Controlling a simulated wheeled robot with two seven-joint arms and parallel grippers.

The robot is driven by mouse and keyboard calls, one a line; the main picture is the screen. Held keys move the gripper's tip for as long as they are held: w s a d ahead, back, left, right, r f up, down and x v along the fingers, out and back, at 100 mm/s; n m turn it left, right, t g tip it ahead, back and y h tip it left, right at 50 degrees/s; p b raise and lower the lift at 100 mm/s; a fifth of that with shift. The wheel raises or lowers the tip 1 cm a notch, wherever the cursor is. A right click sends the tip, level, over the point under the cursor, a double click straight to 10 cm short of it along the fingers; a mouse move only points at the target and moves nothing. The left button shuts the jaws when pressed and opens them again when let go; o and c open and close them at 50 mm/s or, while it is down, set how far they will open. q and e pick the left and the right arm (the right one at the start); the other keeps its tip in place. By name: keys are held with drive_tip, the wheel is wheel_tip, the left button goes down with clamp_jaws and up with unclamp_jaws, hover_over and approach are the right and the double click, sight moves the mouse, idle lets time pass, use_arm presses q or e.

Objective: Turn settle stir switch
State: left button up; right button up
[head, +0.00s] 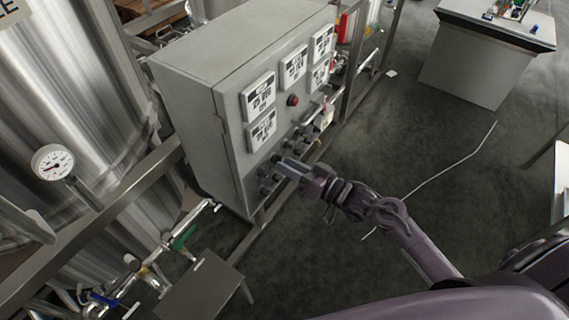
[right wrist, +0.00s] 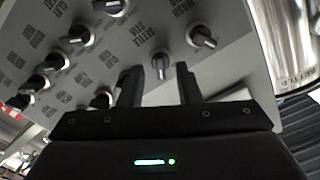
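The grey control box (head: 185,85) has a row of black rotary switches low on its front. In the right wrist view the panel shows upside down, and a switch (right wrist: 161,62) sits by printed text that seems to read "SETTLE STIR". Its silver-marked handle points roughly along the fingers. My right gripper (head: 283,165) is at the lower switch row in the head view. In the right wrist view its two dark fingers (right wrist: 158,75) are apart, one on each side of that switch, with visible gaps. Contact does not show. My left gripper is out of view.
Another switch (right wrist: 201,38) is close to the right finger, and several more line the left. The box carries digital displays (head: 258,97) and a red button (head: 292,100). Steel tanks (head: 65,75) and a gauge (head: 52,163) stand left. Open floor (head: 425,140) lies right, with a cable.

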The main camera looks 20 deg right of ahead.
drive_tip(key=b+v, duration=0.1)
drive_tip(key=v, duration=0.5)
idle(0.3)
drive_tip(key=s+d+f+m+g+h, duration=0.1)
drive_tip(key=s+d+f+h, duration=0.15)
drive_tip(key=f, duration=0.75)
drive_tip(key=s+d+f+g+h, duration=0.1)
drive_tip(key=s+f+g+h, duration=0.15)
drive_tip(key=f, duration=0.75)
drive_tip(key=s+d+f+m+g+h, duration=0.1)
drive_tip(key=s+d+f+h, duration=0.15)
drive_tip(key=f, duration=0.75)
drive_tip(key=s+a+f+n+g+h, duration=0.1)
drive_tip(key=s+f+g, duration=0.2)
drive_tip(key=s+f, duration=0.3)
drive_tip(key=s+a+f+n+g+h, duration=0.1)
drive_tip(key=s+f+g, duration=0.1)
drive_tip(key=s+f, duration=0.5)
drive_tip(key=s+a+f+n+g+h+b, duration=0.1)
drive_tip(key=s+f+g, duration=0.2)
drive_tip(key=s, duration=1.2)
wheel_tip(320, 180, down, 4)
drive_tip(key=shift+s+r+g, duration=0.1)
drive_tip(key=shift+s+g, duration=0.15)
drive_tip(key=shift+g, duration=0.1)
drive_tip(key=shift+w+h, duration=0.1)
drive_tip(key=shift+h, duration=0.15)
